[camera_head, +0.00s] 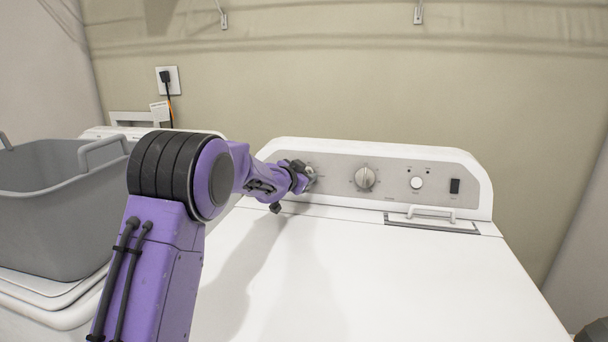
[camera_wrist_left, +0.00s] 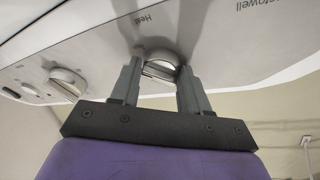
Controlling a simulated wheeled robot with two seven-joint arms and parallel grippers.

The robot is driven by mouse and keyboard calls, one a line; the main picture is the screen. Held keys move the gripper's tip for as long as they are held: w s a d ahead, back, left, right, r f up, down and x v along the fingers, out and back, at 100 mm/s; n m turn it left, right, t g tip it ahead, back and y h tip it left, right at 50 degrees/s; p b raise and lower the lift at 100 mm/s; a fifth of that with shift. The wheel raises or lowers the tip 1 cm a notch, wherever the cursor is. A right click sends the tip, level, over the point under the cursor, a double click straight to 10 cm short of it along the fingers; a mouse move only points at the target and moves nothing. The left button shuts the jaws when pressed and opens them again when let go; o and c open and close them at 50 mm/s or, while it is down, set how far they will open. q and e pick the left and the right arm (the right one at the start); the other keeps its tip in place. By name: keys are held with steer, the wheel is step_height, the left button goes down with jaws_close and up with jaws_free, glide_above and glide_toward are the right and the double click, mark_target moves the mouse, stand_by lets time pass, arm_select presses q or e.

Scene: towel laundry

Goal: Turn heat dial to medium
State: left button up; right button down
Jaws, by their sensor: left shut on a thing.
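The heat dial (camera_wrist_left: 160,68) is a round silver knob under the word "Heat" on the dryer's control panel. My left gripper (camera_wrist_left: 160,75) is shut on it, with one finger at each side, in the left wrist view. In the head view my left gripper (camera_head: 305,175) is at the left end of the panel (camera_head: 335,170) and covers most of the dial. The dial's exact setting cannot be read. My right gripper is not in view.
A larger knob (camera_head: 365,178), a small round button (camera_head: 416,183) and a black switch (camera_head: 454,186) sit further right on the panel. The dryer top (camera_head: 400,285) is clear. A grey laundry basket (camera_head: 50,215) stands on the machine at left.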

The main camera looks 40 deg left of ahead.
arm_select(q)
steer(key=n+y, duration=0.1)
steer(key=n, duration=0.2)
steer(key=shift+d+f+n+y+p, duration=0.15)
steer(key=shift+n+y+p, duration=0.55)
steer(key=shift+n, duration=1.3)
steer(key=shift+f+n, duration=0.1)
steer(key=shift+n, duration=0.2)
steer(key=o, duration=1)
steer(key=shift+s, duration=0.15)
